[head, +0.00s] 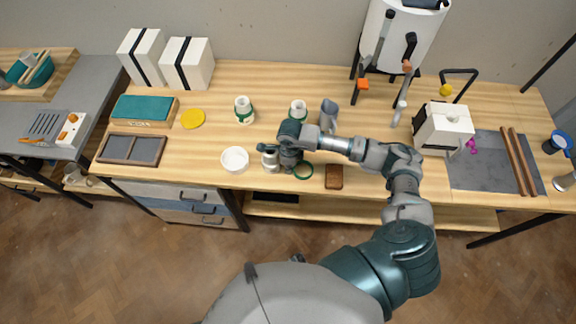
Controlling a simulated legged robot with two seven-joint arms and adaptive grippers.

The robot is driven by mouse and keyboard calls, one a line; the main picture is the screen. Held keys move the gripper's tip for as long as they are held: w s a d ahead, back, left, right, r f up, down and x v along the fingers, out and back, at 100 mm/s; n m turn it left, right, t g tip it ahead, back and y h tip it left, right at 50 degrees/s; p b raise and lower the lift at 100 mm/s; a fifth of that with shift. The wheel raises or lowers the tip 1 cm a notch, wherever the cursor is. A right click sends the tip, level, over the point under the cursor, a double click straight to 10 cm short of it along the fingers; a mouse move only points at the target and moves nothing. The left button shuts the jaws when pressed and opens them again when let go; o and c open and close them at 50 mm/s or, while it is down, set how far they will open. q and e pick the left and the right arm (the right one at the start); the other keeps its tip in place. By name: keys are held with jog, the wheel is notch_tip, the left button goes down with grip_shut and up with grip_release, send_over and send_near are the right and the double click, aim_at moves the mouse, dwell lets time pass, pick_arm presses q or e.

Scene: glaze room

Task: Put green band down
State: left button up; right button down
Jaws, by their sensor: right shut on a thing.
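The green band (303,172) shows as a thin green ring near the front edge of the wooden table, just right of my right gripper's fingers. My right gripper (287,163) reaches down from above and is shut on the band. Whether the band touches the tabletop or hangs just above it, I cannot tell. A small pale jar (270,158) stands close to the left of the gripper, partly hidden by it. Two more pale jars with green around them, one on the left (244,111) and one on the right (298,110), stand farther back. My left gripper is not in view.
A white bowl (235,159) stands left of the gripper, and a brown block (334,177) lies to its right. A grey-blue bottle (329,113) stands behind my forearm. The table's front edge is close. Bare wood shows between the bowl and the framed dark panel (133,149).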

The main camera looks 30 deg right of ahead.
jog(key=c, duration=1.1)
grip_release()
jog(key=shift+d+f, duration=0.15)
jog(key=shift+d, duration=0.25)
jog(key=shift+c, duration=0.2)
jog(key=shift+a, duration=0.35)
jog(key=r, duration=0.4)
jog(key=shift+a+r, duration=0.2)
jog(key=shift+r, duration=0.05)
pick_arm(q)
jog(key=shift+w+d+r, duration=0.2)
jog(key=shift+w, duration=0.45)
pick_arm(e)
notch_tip(320, 180, up, 8)
jog(key=shift+d, duration=0.3)
jog(key=shift+f, duration=0.15)
